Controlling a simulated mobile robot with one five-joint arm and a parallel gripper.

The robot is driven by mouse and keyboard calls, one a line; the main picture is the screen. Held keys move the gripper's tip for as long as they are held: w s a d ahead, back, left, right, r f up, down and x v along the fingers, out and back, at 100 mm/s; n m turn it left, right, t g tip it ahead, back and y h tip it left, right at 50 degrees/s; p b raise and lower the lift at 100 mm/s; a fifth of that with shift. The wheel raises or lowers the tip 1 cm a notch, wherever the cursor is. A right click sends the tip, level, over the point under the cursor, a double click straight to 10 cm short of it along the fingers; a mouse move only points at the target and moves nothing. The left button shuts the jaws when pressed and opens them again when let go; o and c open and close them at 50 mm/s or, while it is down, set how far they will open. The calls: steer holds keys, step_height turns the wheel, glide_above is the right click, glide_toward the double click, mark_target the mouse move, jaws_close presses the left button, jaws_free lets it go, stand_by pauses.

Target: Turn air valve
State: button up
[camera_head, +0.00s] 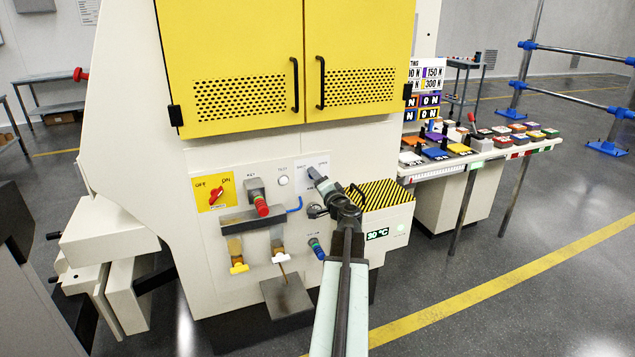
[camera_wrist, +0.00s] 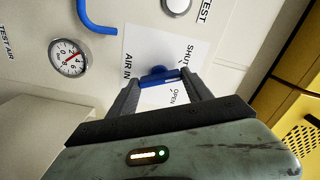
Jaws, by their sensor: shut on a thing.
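The air valve has a blue handle (camera_wrist: 160,77) on a white plate marked AIR IN, SHUT and OPEN (camera_wrist: 192,45) in the wrist view. My gripper (camera_wrist: 158,82) is shut on the blue handle, with one finger on each side of it. The handle lies between the SHUT and OPEN words; its exact setting is hard to read. In the head view my gripper (camera_head: 317,176) reaches the right part of the machine's front panel and hides most of the valve there.
A pressure gauge (camera_wrist: 69,59) and a blue hose (camera_wrist: 92,18) are left of the valve. The red switch (camera_head: 216,195), key switch (camera_head: 257,197) and yellow-black striped box (camera_head: 378,194) are close by. Yellow doors (camera_head: 245,70) are above. Open floor lies right.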

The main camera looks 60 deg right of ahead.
steer(key=shift+n, duration=1.9)
steer(key=o, duration=1.4)
steer(key=shift+w, duration=0.1)
steer(key=shift+c, duration=0.2)
steer(key=v, duration=0.7)
steer(key=shift+s+a, duration=0.25)
steer(key=shift+s, duration=0.05)
